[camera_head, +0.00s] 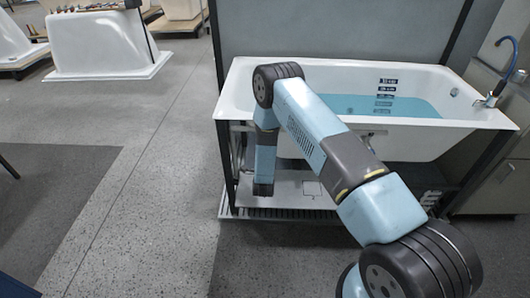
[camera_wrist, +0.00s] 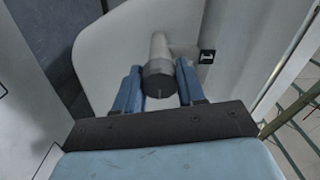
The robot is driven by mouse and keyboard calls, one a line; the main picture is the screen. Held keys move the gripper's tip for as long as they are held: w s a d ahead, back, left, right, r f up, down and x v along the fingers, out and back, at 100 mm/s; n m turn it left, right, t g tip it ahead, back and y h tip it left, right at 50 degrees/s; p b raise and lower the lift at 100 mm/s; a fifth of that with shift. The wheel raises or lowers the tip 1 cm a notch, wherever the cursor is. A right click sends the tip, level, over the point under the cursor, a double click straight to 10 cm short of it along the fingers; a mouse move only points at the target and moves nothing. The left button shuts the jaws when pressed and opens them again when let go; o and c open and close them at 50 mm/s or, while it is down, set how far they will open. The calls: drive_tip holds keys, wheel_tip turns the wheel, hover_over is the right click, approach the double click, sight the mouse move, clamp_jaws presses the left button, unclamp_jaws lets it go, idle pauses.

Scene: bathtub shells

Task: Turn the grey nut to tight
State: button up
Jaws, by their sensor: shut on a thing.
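In the wrist view, the grey nut (camera_wrist: 158,80) is a dark grey round piece with a thin pale line on its face. It sits at the end of a light grey pipe (camera_wrist: 159,45) that runs back to a pale surface. My gripper (camera_wrist: 159,68) has one blue finger on each side of the nut and is shut on it. A small black label (camera_wrist: 207,57) with a white mark is to the right of the pipe. In the head view, my arm reaches to the front of the bathtub (camera_head: 240,90); the nut and finger tips cannot be made out there.
The bathtub holds blue water and stands in a dark frame (camera_head: 228,165) above a low slatted base (camera_head: 290,214). A blue-hosed tap (camera_head: 490,98) is at its right end. White tub shells (camera_head: 100,45) stand at the back left.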

drive_tip(key=o, duration=0.7)
drive_tip(key=shift+d+f, duration=0.2)
drive_tip(key=o, duration=0.4)
drive_tip(key=shift+a+r, duration=0.1)
drive_tip(key=shift+c, duration=0.2)
drive_tip(key=s, duration=1.3)
drive_tip(key=shift+s+a, duration=0.25)
drive_tip(key=shift+s, duration=0.15)
